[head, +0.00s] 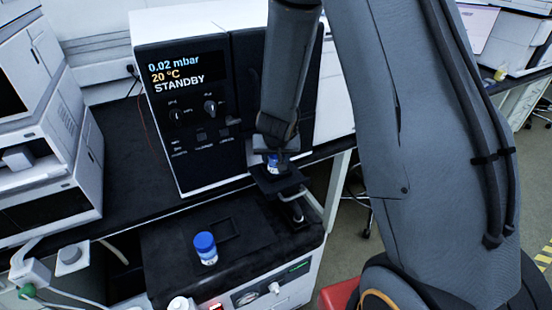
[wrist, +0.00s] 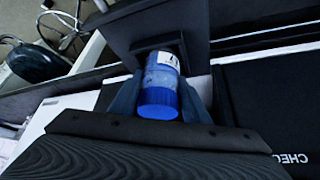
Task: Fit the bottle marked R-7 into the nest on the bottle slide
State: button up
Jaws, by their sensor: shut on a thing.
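My gripper (head: 274,153) is shut on a small bottle with a blue cap (head: 273,162). In the wrist view the bottle (wrist: 160,85) stands between the two fingers (wrist: 160,98), its blue cap towards the camera. Part of a white label shows, but I cannot read its marking. The bottle's far end is at a dark raised square piece on the dark plate of the slide (wrist: 205,22). The slide plate also shows in the head view (head: 283,186) below the gripper. I cannot tell whether the bottle's base is inside the nest or just above it.
A second blue-capped bottle (head: 206,250) stands on the black top of a low unit (head: 165,245), beside a shallow rectangular recess. An instrument reading STANDBY (head: 190,125) rises behind the slide. White stacked modules (head: 45,130) stand at the left.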

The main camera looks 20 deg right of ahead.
jog(key=shift+f, duration=0.15)
jog(key=o, duration=1.3)
jog(key=shift+c, duration=0.2)
jog(key=p+v, duration=0.2)
jog(key=v, duration=0.5)
jog(key=shift+s+r, duration=0.15)
jog(key=shift+r, duration=0.2)
jog(key=s+r+n+g, duration=0.1)
jog(key=s+r+g, duration=0.1)
jog(key=s, duration=0.7)
jog(key=s+r+n+g+y+b, duration=0.1)
jog(key=s+r, duration=0.4)
jog(key=s, duration=0.5)
jog(key=shift+s+d+n+g+y, duration=0.2)
jog(key=shift+d+n+g+y, duration=0.1)
jog(key=shift+d+n+g, duration=0.25)
